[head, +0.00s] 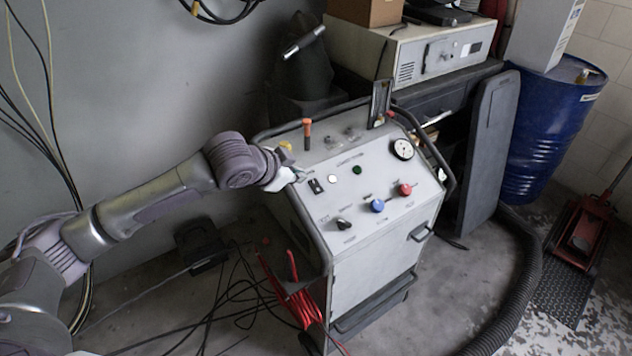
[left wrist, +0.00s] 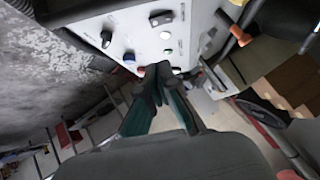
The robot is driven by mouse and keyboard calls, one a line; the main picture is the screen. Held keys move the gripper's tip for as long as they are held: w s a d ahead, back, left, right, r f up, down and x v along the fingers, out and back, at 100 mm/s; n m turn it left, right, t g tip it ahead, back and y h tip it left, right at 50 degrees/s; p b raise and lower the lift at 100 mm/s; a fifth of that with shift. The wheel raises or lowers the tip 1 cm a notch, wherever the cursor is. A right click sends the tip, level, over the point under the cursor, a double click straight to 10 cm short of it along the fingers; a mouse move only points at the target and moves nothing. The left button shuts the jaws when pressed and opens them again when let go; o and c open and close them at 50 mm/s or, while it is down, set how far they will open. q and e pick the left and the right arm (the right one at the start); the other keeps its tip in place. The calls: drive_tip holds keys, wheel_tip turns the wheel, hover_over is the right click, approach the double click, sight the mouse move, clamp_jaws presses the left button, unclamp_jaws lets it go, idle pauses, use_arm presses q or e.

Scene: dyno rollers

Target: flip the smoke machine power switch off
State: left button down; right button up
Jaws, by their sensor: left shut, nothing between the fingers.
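The smoke machine (head: 365,215) is a white wheeled cabinet with a sloped control panel. A small black rocker switch (head: 316,186) sits at the panel's upper left, and it also shows near the top of the left wrist view (left wrist: 160,18). I cannot tell which way it is flipped. My left gripper (head: 289,176) is at the panel's left edge, just left of the switch. In the left wrist view its dark fingers (left wrist: 158,76) are together and empty. I cannot tell whether they touch the panel. My right gripper is not in view.
The panel also carries a blue knob (head: 377,205), a red knob (head: 404,188), a black knob (head: 343,224), a green light (head: 357,170) and a gauge (head: 402,149). An orange-handled tool (head: 307,130) stands behind. Red cable (head: 292,296) hangs at the cabinet's left side.

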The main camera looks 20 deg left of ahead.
use_arm(q)
drive_tip(key=p, duration=0.1)
approach(321, 188)
drive_tip(key=w+d, duration=0.2)
drive_tip(key=shift+w+d+r, duration=0.2)
drive_tip(key=shift+w+r, duration=0.15)
drive_tip(key=f, duration=0.1)
drive_tip(key=w+f, duration=0.1)
drive_tip(key=f+p, duration=0.1)
drive_tip(key=shift+w+a+f, duration=0.2)
drive_tip(key=shift+a+f, duration=0.05)
drive_tip(key=shift+a, duration=0.05)
drive_tip(key=shift+a+f, duration=0.2)
drive_tip(key=shift+f, duration=0.3)
drive_tip(key=shift+w+f, duration=0.1)
drive_tip(key=shift+f, duration=0.05)
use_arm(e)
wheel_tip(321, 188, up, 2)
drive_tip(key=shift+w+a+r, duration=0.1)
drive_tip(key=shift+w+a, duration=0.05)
